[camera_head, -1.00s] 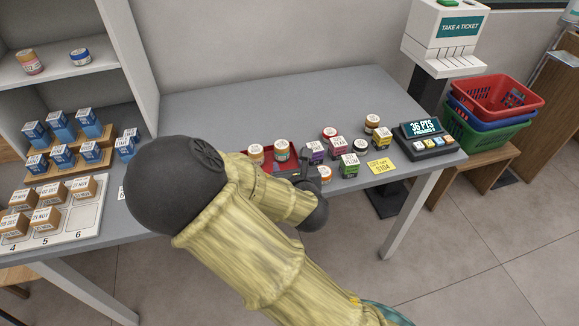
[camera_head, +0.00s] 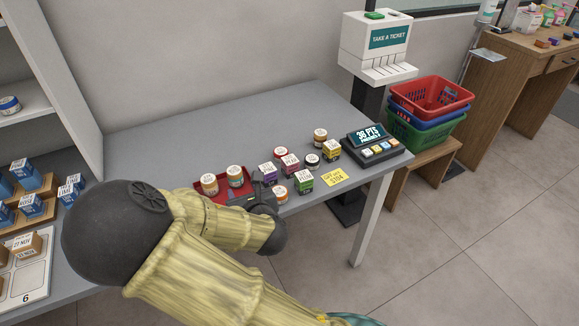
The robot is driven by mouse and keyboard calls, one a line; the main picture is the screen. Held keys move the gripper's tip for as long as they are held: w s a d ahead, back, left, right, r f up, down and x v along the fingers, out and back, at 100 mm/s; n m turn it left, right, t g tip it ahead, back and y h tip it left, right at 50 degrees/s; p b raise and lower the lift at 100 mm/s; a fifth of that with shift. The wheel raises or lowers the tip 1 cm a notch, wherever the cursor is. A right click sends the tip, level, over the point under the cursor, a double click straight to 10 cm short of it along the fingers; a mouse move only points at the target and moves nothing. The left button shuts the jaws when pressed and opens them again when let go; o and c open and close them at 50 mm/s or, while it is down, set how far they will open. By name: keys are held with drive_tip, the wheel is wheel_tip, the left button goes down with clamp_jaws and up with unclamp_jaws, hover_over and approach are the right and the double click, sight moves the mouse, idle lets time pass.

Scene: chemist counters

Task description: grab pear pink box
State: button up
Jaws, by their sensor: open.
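A small white-topped box with pink sides (camera_head: 290,165) stands on the grey counter, among other small boxes and jars. Its label is too small to read with certainty. A purple box (camera_head: 267,174) stands at its left and a green box (camera_head: 303,182) in front of it. My gripper (camera_head: 266,186) is low over the counter's front part, left of and nearer than the pink box, beside the purple box. It is apart from the pink box and holds nothing that I can see. My arm partly hides its fingers.
A yellow note (camera_head: 335,177) and a points display (camera_head: 369,140) are at the right. The counter (camera_head: 200,137) is clear behind. Stacked baskets (camera_head: 428,96) stand beyond its right end.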

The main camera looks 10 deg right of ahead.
drive_tip(key=shift+d+m+h+p, duration=0.3)
drive_tip(key=shift+d+m, duration=0.2)
drive_tip(key=shift+m, duration=0.2)
drive_tip(key=d+m, duration=0.1)
drive_tip(key=m, duration=0.1)
drive_tip(key=d+m+g+h+p, duration=0.1)
drive_tip(key=d+m, duration=0.1)
drive_tip(key=shift+s+d+r+g, duration=0.1)
drive_tip(key=shift+d+r+g, duration=0.05)
drive_tip(key=shift+g, duration=0.15)
drive_tip(key=d+m, duration=0.1)
drive_tip(key=f+m+h, duration=0.1)
drive_tip(key=m, duration=0.1)
drive_tip(key=shift+s+d+f+g, duration=0.2)
drive_tip(key=shift+s+d+g, duration=0.05)
drive_tip(key=shift+d+g, duration=0.15)
drive_tip(key=s+d+r+m+g, duration=0.1)
drive_tip(key=s+m, duration=0.4)
drive_tip(key=m, duration=0.5)
drive_tip(key=s+d+r+m+g+b, duration=0.1)
drive_tip(key=s+d+m+g, duration=0.3)
drive_tip(key=m, duration=0.6)
drive_tip(key=s+d+m+g, duration=0.3)
drive_tip(key=s+m, duration=0.3)
drive_tip(key=m, duration=0.4)
drive_tip(key=shift+s+d+r+b, duration=0.3)
drive_tip(key=shift+d+r, duration=0.1)
drive_tip(key=shift+d, duration=0.3)
